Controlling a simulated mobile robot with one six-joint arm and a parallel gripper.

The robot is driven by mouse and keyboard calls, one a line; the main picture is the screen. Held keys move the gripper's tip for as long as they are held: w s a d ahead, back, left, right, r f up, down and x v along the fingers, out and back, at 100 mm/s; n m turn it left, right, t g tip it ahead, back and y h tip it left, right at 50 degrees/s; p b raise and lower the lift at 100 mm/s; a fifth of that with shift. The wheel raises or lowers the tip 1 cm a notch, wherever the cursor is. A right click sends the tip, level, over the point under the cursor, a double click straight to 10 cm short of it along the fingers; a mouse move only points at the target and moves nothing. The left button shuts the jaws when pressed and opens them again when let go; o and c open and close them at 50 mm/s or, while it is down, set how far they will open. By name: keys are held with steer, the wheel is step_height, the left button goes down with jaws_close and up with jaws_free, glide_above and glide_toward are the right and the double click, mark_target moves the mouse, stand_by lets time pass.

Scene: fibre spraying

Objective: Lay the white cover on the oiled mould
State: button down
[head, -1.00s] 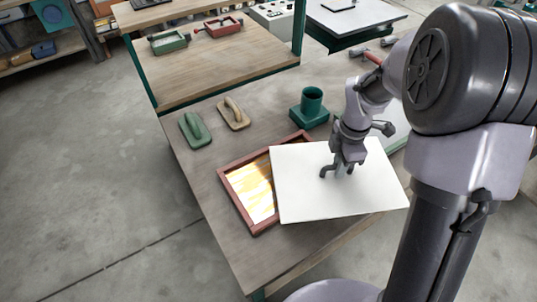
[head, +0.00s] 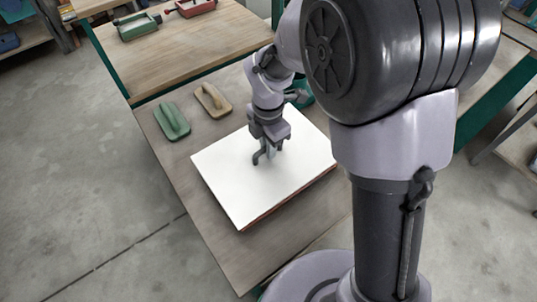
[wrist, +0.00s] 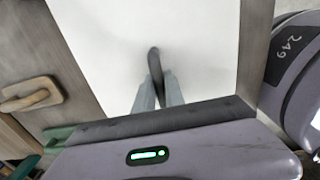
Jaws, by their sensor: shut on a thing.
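The white cover (head: 250,178) is a flat sheet over the mould (head: 262,217). Only a thin reddish edge of the mould shows, along the cover's near right side; the rest is hidden. My gripper (head: 266,155) is above the middle of the cover, shut on a dark handle (wrist: 154,67) that stands up from it. In the wrist view the cover (wrist: 110,50) fills most of the area beyond the fingers. I cannot tell whether the cover touches the mould or hangs just above it.
A green float (head: 172,121) and a tan float (head: 213,100) lie on the workbench (head: 222,245) beyond the cover. The near left strip of the bench is bare.

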step_height(320, 180, down, 3)
steer(key=shift+f+b, duration=0.15)
steer(key=shift+b, duration=0.6)
steer(key=shift+r, duration=0.2)
steer(key=c, duration=1.4)
jaws_free()
steer(key=shift+f, duration=0.15)
step_height(320, 180, up, 12)
steer(key=p, duration=0.5)
steer(key=shift+d+r, duration=0.1)
steer(key=shift+r, duration=0.15)
steer(key=s+d+r+m+t, duration=0.2)
steer(key=s+r+m, duration=0.2)
steer(key=m, duration=0.5)
steer(key=s+d+r+m+t+y, duration=0.1)
steer(key=s+d+r+m+t, duration=0.1)
steer(key=s+m, duration=0.5)
steer(key=s+d+r+m+t+y, duration=0.1)
steer(key=s+d+r+m, duration=0.3)
steer(key=m, duration=0.9)
step_height(320, 180, up, 2)
steer(key=shift+s+d+r+t, duration=0.2)
steer(key=shift+s+t, duration=0.2)
steer(key=shift+s, duration=0.7)
